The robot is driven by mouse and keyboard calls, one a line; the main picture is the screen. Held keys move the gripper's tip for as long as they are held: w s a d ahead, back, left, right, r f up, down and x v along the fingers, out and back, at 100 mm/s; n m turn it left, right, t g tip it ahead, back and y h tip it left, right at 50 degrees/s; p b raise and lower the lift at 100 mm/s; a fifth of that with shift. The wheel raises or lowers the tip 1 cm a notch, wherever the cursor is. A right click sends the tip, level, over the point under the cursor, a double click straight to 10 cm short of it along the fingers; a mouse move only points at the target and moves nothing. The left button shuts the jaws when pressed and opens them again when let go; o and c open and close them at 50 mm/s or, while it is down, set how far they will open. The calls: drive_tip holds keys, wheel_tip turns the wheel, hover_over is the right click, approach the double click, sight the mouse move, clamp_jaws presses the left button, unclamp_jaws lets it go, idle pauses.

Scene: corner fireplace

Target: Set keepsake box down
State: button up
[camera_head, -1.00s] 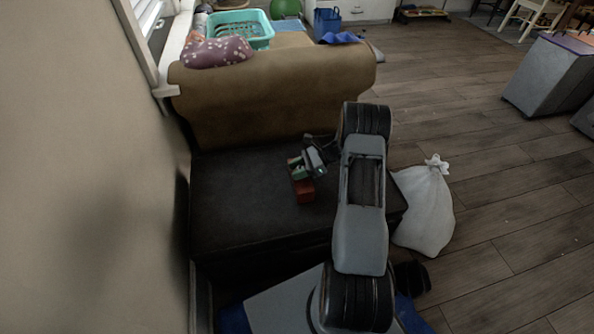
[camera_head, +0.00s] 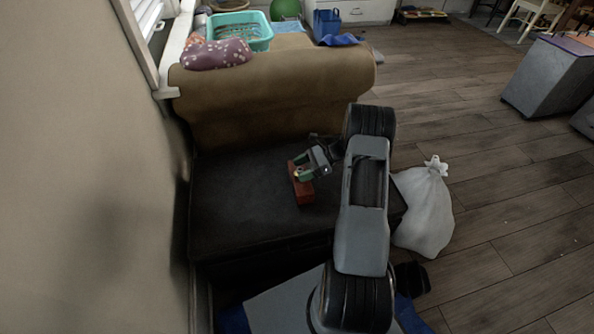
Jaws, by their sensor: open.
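The keepsake box (camera_head: 302,190) is a small reddish-brown box. It appears to rest on the dark flat top (camera_head: 240,200) of a low black piece against the wall. My gripper (camera_head: 303,171) is open at the upper end of the box, with its fingers close to the box's top. Whether the fingers still touch the box is too small to tell. My grey arm lies to the right of the box and hides part of the dark top there.
A tan sofa (camera_head: 270,100) stands directly behind the dark top. The wall (camera_head: 90,180) borders it on the left. A white tied bag (camera_head: 424,210) stands on the floor to the right. The dark top is clear left of the box.

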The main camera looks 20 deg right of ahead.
drive_tip(key=p+v, duration=0.2)
drive_tip(key=v, duration=0.7)
drive_tip(key=s+a+r+n+g+h, duration=0.45)
drive_tip(key=a+r+n+h, duration=0.35)
drive_tip(key=a+r, duration=0.5)
drive_tip(key=s+a+r+n+t+h, duration=0.2)
drive_tip(key=s+a+n, duration=0.1)
drive_tip(key=s+n, duration=0.3)
drive_tip(key=s+a+r+n+t+h, duration=0.2)
drive_tip(key=s+a+r+n+h, duration=0.1)
drive_tip(key=s+n, duration=0.3)
drive_tip(key=shift+s+a+r+t, duration=0.2)
drive_tip(key=shift+s+a+t, duration=0.25)
drive_tip(key=shift+s, duration=0.45)
drive_tip(key=shift+a, duration=0.1)
